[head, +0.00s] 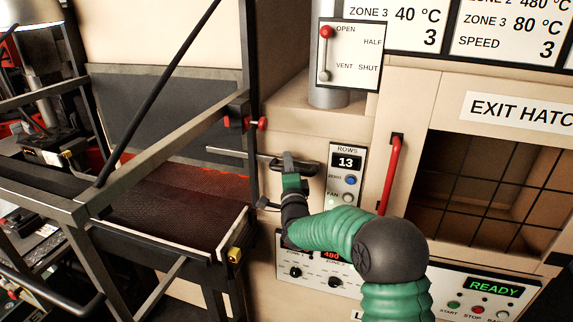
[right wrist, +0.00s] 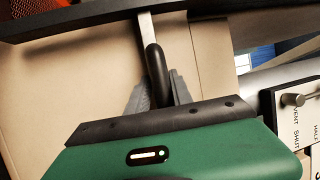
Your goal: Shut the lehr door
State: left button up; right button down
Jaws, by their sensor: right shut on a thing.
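The lehr door (head: 165,105) is a dark grey panel at the left of the head view, above the end of a mesh belt. An orange glow shows in a narrow gap under its lower edge. A lever, a pale metal bar with a black grip (right wrist: 156,72), runs from the door side toward the right. My right gripper (head: 291,172) is shut on this black grip. In the right wrist view its two grey fingers (right wrist: 158,92) stand either side of the grip. Part of the lever is hidden by the gripper in the head view. My left gripper is not in view.
A steel frame with a dark diagonal bar (head: 160,95) stands around the belt (head: 180,205). A red-knobbed clamp (head: 245,124) sits on its post. A rows panel (head: 346,175), a red handle (head: 391,185) and the exit hatch (head: 440,190) lie to the right.

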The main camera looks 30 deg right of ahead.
notch_tip(320, 180, down, 18)
jog(key=b, duration=1.3)
jog(key=shift+d, duration=0.15)
jog(key=shift+s, duration=0.1)
jog(key=c, duration=1.5)
grip_release()
jog(key=shift+o, duration=0.9)
jog(key=shift+s, duration=0.15)
jog(key=shift+r, duration=0.15)
